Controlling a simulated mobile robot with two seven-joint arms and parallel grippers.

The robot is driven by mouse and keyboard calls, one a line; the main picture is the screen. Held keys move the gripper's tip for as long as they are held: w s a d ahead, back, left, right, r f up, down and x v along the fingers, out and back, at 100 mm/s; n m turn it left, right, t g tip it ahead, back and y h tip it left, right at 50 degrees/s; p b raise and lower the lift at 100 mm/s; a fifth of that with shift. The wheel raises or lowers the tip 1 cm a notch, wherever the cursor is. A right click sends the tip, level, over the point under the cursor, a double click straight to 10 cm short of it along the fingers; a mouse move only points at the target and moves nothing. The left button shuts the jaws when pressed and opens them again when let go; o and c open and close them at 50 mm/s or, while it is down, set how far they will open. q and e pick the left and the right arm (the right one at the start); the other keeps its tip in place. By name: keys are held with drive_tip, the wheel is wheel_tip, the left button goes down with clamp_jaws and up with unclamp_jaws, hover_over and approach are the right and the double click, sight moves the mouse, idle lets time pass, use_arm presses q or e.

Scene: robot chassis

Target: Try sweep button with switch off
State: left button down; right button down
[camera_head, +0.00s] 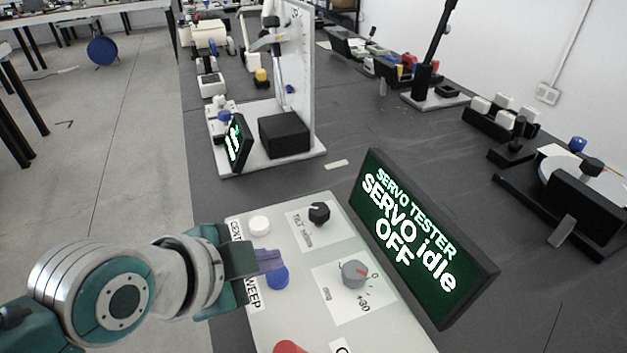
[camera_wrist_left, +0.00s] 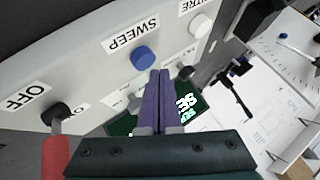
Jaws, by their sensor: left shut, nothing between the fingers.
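The servo tester panel (camera_head: 305,257) is a light box top on the table. Its blue sweep button (camera_head: 277,277) also shows in the left wrist view (camera_wrist_left: 143,58), beside the SWEEP label (camera_wrist_left: 131,32). My left gripper (camera_head: 280,261) is shut and empty, its purple fingertips close to the blue button; I cannot tell whether they touch it. The red-handled switch (camera_wrist_left: 57,140) is by the OFF label (camera_wrist_left: 22,97); its red end shows at the bottom of the head view (camera_head: 289,347). The display (camera_head: 418,236) reads "SERVO TESTER, SERVO idle, OFF". My right gripper is out of view.
The panel also carries a white button (camera_head: 259,226), a black knob (camera_head: 319,212) and a grey dial (camera_head: 355,274). A white stand with a black block (camera_head: 284,135) is behind it. Other devices line the table; dark tabletop (camera_head: 395,135) is free between them.

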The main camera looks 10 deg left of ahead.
sight(269, 280)
use_arm(q)
drive_tip(key=shift+f, duration=0.2)
idle(0.5)
drive_tip(key=shift+f, duration=0.25)
drive_tip(key=shift+f+b, duration=0.55)
drive_tip(key=shift+b, duration=0.05)
idle(0.5)
drive_tip(key=shift+r, duration=0.1)
drive_tip(key=shift+r+p, duration=0.9)
drive_tip(key=shift+p, duration=0.2)
wheel_tip(269, 280, up, 5)
drive_tip(key=p, duration=0.5)
